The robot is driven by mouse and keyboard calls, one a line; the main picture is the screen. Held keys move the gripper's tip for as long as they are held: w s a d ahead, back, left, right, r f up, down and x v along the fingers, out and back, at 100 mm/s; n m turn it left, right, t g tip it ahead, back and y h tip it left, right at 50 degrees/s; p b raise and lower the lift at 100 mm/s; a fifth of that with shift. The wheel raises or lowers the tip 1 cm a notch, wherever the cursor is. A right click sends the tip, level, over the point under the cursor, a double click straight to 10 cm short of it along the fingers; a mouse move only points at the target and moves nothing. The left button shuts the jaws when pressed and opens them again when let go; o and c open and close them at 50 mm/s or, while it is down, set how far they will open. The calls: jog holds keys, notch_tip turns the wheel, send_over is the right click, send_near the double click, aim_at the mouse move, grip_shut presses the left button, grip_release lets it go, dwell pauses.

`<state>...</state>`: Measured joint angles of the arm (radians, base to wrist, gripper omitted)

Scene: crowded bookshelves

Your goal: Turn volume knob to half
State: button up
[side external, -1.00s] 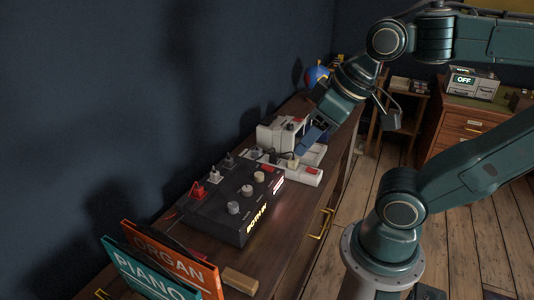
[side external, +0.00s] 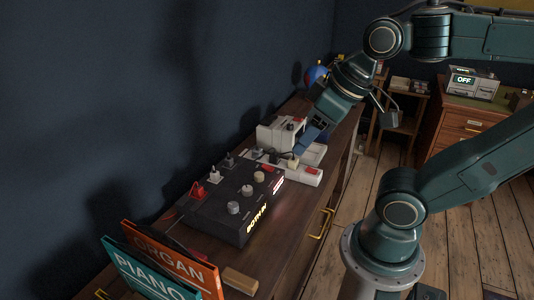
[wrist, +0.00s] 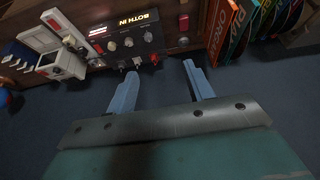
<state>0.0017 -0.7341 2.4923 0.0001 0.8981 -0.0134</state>
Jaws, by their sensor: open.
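A black control box (side external: 240,225) with several pale round knobs lies on the wooden desk. The knobs on its top include one near the front (side external: 233,208), a middle one (side external: 247,190) and a rear one (side external: 259,176). Their labels are too small to read, so I cannot tell which is volume. The box's lit display (wrist: 139,19) reads "BOTH IN" in the wrist view. My gripper (side external: 307,140) is open and empty, above the desk behind the box, near the white devices. In the wrist view my open fingers (wrist: 160,70) stay apart from the box and its knobs.
A white device (side external: 275,135) and a white strip with a red switch (side external: 308,174) stand behind the box. Red and grey plugs with cables stand along its wall side. ORGAN (side external: 172,258) and PIANO (side external: 150,278) sleeves and a wooden block (side external: 240,281) are in front.

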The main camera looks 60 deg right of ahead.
jog(key=w, duration=0.1)
jog(key=n+g, duration=0.6)
jog(key=n, duration=0.3)
send_over(233, 205)
notch_tip(233, 205, down, 18)
jog(key=shift+f, duration=0.1)
jog(key=shift+f, duration=6.75)
jog(key=shift+c, duration=0.2)
jog(key=c, duration=0.9)
